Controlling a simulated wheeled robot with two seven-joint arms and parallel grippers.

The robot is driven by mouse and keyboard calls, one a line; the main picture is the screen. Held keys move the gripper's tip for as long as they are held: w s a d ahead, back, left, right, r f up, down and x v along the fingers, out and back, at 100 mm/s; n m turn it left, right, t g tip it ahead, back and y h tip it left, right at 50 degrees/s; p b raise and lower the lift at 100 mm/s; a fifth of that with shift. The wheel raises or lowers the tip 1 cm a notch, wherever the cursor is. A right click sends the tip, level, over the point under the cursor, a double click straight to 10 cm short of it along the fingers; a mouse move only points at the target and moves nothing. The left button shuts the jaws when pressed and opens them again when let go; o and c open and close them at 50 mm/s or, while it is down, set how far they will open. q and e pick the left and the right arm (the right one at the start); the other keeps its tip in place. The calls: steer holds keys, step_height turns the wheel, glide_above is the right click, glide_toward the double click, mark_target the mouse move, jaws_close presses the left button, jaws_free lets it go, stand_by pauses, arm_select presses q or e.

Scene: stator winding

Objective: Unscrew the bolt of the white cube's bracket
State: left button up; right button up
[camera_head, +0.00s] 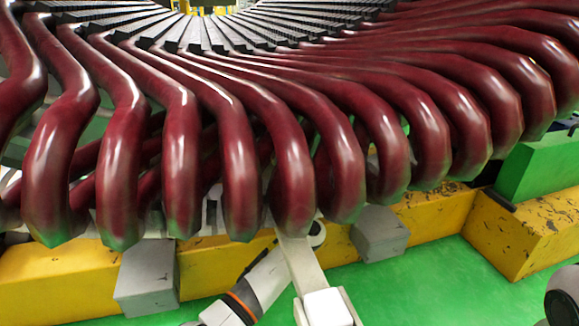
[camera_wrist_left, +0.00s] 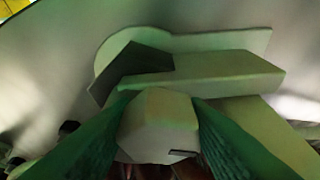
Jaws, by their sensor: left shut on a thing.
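A white cube (camera_head: 327,308) sits in a pale bracket (camera_head: 300,262) at the bottom middle of the head view. The bracket's strip runs up under the red coils. My left arm comes in from the lower left, beside the bracket; its gripper tips are not clear there. In the left wrist view my left gripper (camera_wrist_left: 155,105) is shut, its two green-tinted fingers on either side of a pale, faceted bolt head (camera_wrist_left: 155,128). A pale bar of the bracket (camera_wrist_left: 215,78) lies just beyond, with a dark angular piece (camera_wrist_left: 135,65) on it. My right gripper is not in view.
Thick dark red stator coils (camera_head: 240,165) hang across the head view, close above my left arm. A yellow base (camera_head: 60,280) runs behind, with grey blocks (camera_head: 147,275) against it. A green block (camera_head: 545,165) stands at right. Green floor (camera_head: 440,285) is open at lower right.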

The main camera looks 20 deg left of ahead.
arm_select(q)
steer(key=shift+n, duration=0.5)
steer(key=shift+d+n+g+y+p, duration=0.1)
steer(key=shift+n+g+y+p, duration=0.35)
steer(key=shift+n, duration=0.35)
steer(key=shift+w+n+g+y, duration=0.1)
steer(key=shift+n+g+y, duration=0.6)
steer(key=shift+n, duration=1.15)
steer(key=shift+n+g+y, duration=0.55)
steer(key=shift+n+y, duration=0.2)
steer(key=shift+n, duration=1.1)
steer(key=o, duration=1)
steer(key=shift+c, duration=0.2)
